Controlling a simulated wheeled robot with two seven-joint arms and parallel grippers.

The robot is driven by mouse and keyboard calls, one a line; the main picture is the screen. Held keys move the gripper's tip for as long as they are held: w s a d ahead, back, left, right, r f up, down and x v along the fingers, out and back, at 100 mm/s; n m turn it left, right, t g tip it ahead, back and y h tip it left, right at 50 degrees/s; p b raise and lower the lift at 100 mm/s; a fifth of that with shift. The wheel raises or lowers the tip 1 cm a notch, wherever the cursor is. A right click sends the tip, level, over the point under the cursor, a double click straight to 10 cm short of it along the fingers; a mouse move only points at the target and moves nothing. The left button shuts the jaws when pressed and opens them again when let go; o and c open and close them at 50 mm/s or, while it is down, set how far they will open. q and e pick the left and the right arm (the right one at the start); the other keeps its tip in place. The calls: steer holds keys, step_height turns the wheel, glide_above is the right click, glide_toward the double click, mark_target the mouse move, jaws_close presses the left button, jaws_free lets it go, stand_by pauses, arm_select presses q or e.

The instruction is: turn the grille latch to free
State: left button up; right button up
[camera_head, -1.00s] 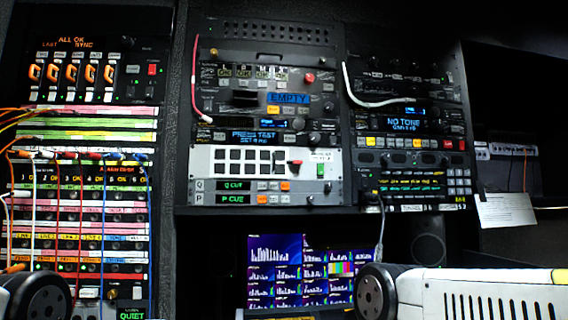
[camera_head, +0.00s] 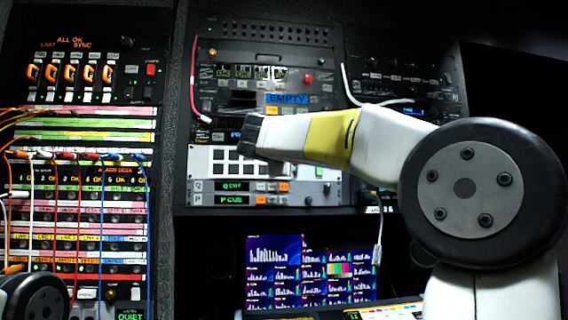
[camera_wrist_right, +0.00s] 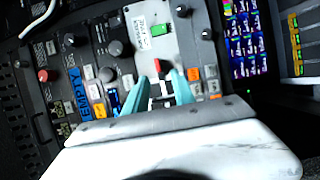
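My right arm reaches in from the right across the middle rack in the head view. Its dark gripper end (camera_head: 256,136) covers part of the rack front, and its fingertips cannot be made out there. In the right wrist view my right gripper (camera_wrist_right: 160,77) has two teal fingers apart, with a gap between them over a white panel with dark buttons. A small red lever or switch (camera_wrist_right: 161,65) shows just beyond the fingertips; I cannot tell whether they touch it. No part is clearly recognisable as the grille latch. A perforated strip (camera_head: 275,32) tops the middle rack, with a small yellow knob (camera_head: 212,52) below it. My left gripper is not seen.
A blue "EMPTY" label (camera_head: 287,99) is above my right arm. A red cable (camera_head: 195,90) and a white cable (camera_head: 352,90) hang on the rack. A patch bay (camera_head: 80,215) with many cords stands left. Monitors (camera_head: 312,270) glow below.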

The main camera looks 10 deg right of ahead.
steer(key=x, duration=0.7)
steer(key=shift+w+r, duration=0.3)
steer(key=shift+w, duration=0.1)
steer(key=shift+d, duration=0.15)
jaws_close()
